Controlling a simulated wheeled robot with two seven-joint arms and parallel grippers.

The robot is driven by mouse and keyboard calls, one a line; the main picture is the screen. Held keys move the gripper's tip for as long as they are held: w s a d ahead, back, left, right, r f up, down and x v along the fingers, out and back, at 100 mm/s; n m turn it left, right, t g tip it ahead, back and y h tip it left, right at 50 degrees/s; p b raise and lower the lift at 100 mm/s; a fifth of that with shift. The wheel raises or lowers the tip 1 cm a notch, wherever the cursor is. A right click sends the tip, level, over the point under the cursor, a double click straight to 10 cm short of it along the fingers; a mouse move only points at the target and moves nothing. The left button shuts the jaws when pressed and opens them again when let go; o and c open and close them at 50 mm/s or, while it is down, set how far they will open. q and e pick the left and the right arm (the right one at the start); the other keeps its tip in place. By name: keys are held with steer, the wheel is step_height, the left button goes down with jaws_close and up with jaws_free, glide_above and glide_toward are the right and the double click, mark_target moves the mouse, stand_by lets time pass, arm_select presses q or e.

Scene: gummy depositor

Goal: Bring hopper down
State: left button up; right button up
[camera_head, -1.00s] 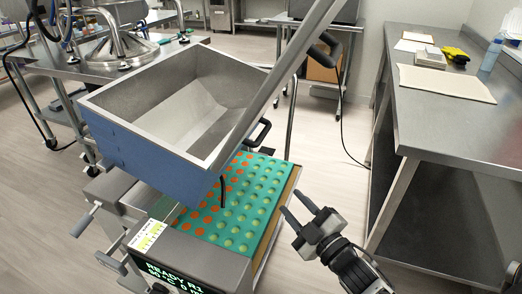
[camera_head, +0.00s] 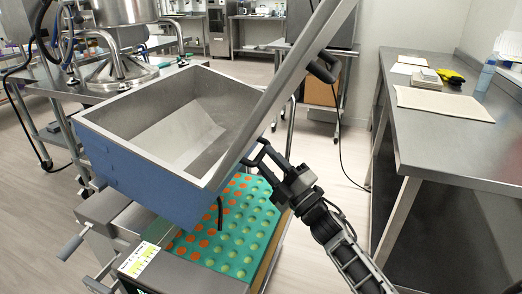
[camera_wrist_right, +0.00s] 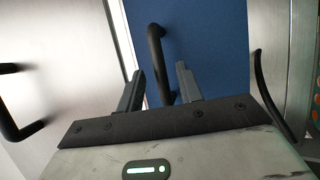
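The hopper (camera_head: 135,172) is a large open bin with a blue outside and steel inside. It sits raised over a teal mould tray (camera_head: 238,240) with orange and pale green cavities. My right gripper (camera_head: 259,152) is at the hopper's right side, by a dark handle that I cannot separate clearly from the fingers in the head view. In the right wrist view, the open fingers (camera_wrist_right: 160,88) lie on either side of a black bar handle (camera_wrist_right: 157,50) on the hopper's blue wall (camera_wrist_right: 215,40), with gaps on both sides. My left gripper is not in view.
A steel bench (camera_head: 440,135) with a beige mat (camera_head: 445,103) stands on the right. A steel table (camera_head: 75,92) with a vessel stands behind left. Floor shows between the machine and bench.

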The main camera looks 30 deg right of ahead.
mark_target(261, 151)
steer(key=shift+x, duration=1.6)
jaws_close()
